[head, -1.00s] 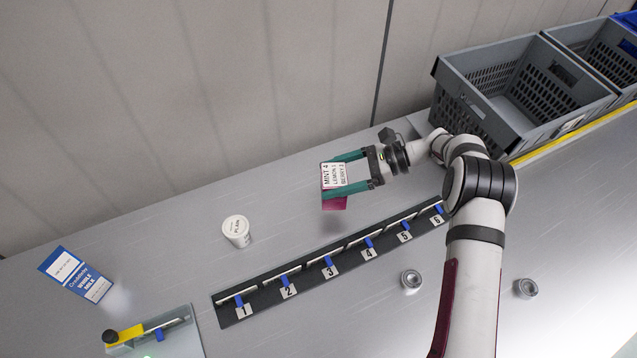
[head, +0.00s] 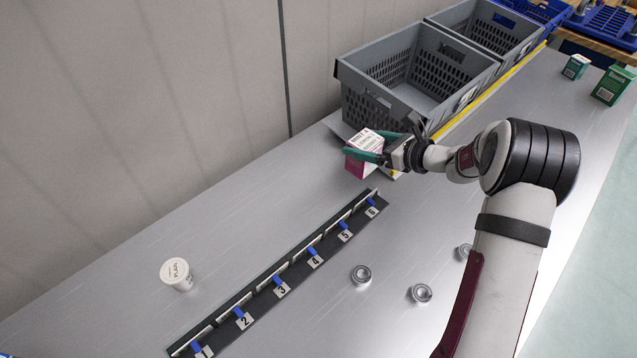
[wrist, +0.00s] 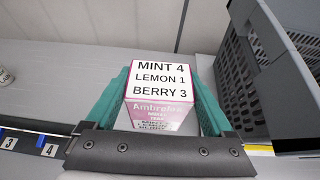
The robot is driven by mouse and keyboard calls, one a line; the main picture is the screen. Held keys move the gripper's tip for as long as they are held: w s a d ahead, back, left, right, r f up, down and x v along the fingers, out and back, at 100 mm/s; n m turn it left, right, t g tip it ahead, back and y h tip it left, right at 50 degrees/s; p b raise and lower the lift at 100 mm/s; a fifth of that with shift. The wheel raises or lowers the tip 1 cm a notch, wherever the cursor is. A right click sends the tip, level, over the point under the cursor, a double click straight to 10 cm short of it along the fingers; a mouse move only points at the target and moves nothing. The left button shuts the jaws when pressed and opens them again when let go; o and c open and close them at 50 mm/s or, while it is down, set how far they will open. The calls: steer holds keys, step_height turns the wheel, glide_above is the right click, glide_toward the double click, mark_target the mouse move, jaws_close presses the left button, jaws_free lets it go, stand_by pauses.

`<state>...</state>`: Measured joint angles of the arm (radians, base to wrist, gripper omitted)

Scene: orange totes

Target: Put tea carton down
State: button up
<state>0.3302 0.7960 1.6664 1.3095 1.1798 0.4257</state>
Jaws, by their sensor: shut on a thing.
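The tea carton (head: 364,160) is a pink and white box with a white label. In the wrist view the tea carton (wrist: 160,92) shows "MINT 4, LEMON 1, BERRY 3" on its top. My gripper (head: 368,149) has green fingers and is shut on the carton's two sides; it also shows in the wrist view (wrist: 162,100). The carton is near the front left corner of the nearer grey crate (head: 376,107), beyond slot 6 of the numbered rack. I cannot tell whether its base touches the metal table (head: 250,200).
The numbered black rack (head: 275,282) with blue clips lies in front. A white "PLAIN" tub (head: 176,274) stands to its left. Metal rings (head: 361,274) lie to its right. Green boxes (head: 612,86) stand far right. The table left of the carton is clear.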

steer(key=w+a+f, duration=0.1)
steer(key=a+f, duration=0.2)
steer(key=w+a+f, duration=0.1)
steer(key=a+f, duration=0.3)
steer(key=w+a+f, duration=0.2)
steer(key=a+f, duration=0.1)
steer(key=f, duration=0.1)
steer(key=shift+w+a, duration=0.1)
steer(key=shift+a, duration=0.05)
steer(key=shift+f, duration=0.1)
steer(key=shift+f, duration=0.1)
steer(key=o, duration=1.3)
